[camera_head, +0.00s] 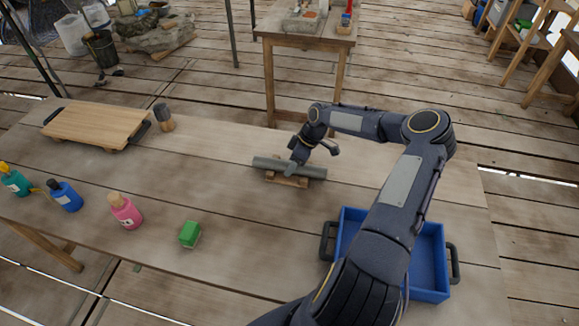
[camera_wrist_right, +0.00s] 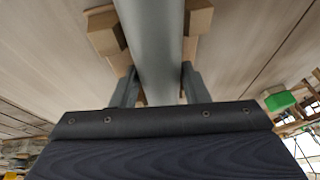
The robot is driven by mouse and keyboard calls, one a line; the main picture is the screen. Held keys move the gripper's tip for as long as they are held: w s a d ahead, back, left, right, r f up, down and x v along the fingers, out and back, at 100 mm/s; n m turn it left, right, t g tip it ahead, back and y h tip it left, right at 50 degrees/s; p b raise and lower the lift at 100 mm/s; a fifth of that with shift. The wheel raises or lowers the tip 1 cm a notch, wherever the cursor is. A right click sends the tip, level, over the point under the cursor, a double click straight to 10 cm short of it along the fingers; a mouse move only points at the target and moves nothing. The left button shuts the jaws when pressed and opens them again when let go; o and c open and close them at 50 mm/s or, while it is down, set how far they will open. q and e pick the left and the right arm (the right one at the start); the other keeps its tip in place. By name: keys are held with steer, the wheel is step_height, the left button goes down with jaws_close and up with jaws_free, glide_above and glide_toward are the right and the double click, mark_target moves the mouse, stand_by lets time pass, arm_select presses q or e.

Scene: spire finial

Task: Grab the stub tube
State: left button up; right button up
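The stub tube, a grey cylinder (camera_head: 312,172), lies level on a low wooden cradle (camera_head: 287,181) near the middle of the table. My right gripper (camera_head: 293,168) is down over the tube's middle. In the right wrist view, the tube (camera_wrist_right: 152,30) runs between the two fingers of the gripper (camera_wrist_right: 159,80). One finger is on each side of it, with narrow gaps showing, so the gripper looks open around the tube. The fingertips' exact contact is hard to see. The wooden cradle blocks (camera_wrist_right: 108,30) show beside the tube. My left gripper is out of view.
A blue tray (camera_head: 430,262) with dark handles stands at the right, partly behind my right arm. A green block (camera_head: 190,234), a pink bottle (camera_head: 126,212) and blue and teal bottles are at the left front. A wooden board (camera_head: 97,125) and a dark cylinder (camera_head: 164,118) lie further back.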

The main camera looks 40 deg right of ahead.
steer(key=c, duration=0.7)
steer(key=shift+r, duration=0.1)
